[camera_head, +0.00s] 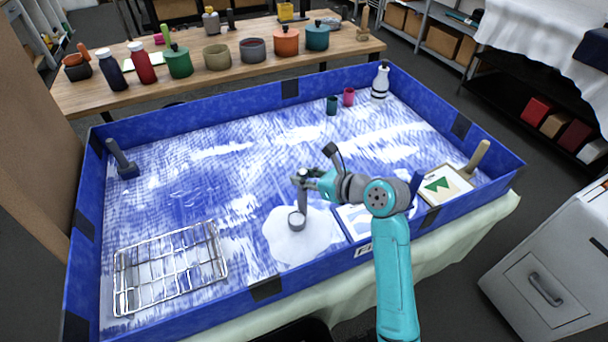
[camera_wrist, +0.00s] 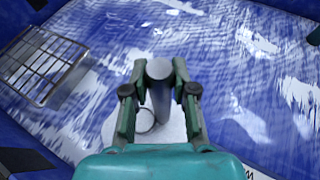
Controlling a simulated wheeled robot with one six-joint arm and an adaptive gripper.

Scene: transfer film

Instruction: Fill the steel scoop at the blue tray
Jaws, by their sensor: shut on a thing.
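The blue tray (camera_head: 190,300) is a large, low-walled box with a blue and white streaked floor. A white heap (camera_head: 285,243) lies on its floor near the front wall. The steel scoop (camera_head: 297,220) is held upright by its handle in my gripper (camera_head: 305,177), with its round cup down at the white heap. In the wrist view my gripper (camera_wrist: 159,85) is shut on the handle of the scoop (camera_wrist: 160,95), and part of the cup's rim shows below it. I cannot tell how much is in the cup.
A wire rack (camera_head: 170,270) lies in the tray at the front left. A white bottle (camera_head: 380,82) and two small cups (camera_head: 348,97) stand at the back right. A framed picture (camera_head: 440,186) lies at the right. The tray's middle is clear.

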